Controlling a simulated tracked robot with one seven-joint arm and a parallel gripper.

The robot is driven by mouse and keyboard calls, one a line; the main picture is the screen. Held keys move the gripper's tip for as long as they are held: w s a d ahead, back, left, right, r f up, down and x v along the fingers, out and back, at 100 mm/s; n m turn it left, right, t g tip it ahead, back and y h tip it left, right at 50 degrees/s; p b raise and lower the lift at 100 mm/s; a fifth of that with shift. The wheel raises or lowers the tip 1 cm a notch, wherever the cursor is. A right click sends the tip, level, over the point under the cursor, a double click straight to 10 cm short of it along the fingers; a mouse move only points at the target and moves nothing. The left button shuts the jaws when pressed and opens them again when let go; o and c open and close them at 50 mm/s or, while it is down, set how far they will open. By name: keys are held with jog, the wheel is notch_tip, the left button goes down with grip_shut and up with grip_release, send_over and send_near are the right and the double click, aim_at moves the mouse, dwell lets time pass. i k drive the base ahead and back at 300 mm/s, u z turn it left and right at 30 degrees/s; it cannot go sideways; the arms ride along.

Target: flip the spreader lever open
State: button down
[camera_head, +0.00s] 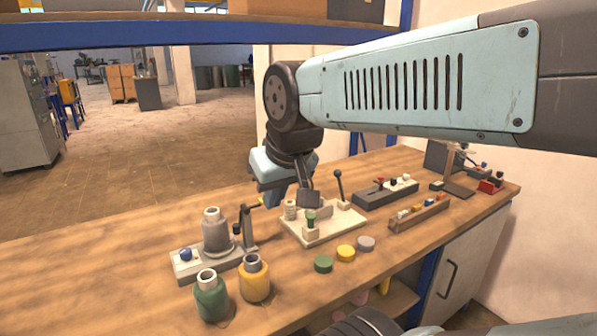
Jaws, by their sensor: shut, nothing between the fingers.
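A pale board (322,228) on the bench carries small posts and a block. An upright lever (340,187) with a dark round knob stands at its back right; it looks most like the spreader lever, but I cannot be sure. My gripper (275,203) hangs down at the back left of the board, left of that lever and apart from it. It is shut and empty, with its fingertips hard to make out. A second dark lever or crank (243,224) stands on the grey fixture to the left, close to my gripper in the picture.
The grey fixture (190,270) holds a grey bottle (215,232) and a blue knob. A green bottle (211,298) and a yellow bottle (255,280) stand in front. Several coloured discs (346,252) lie before the board. Racks (420,215) stand right. The front left of the bench is clear.

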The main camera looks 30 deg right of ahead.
aim_at(337, 173)
jog(key=u, duration=0.15)
jog(key=k, duration=1.8)
jog(key=z, duration=0.75)
jog(key=i, duration=1.65)
jog(key=u, duration=0.15)
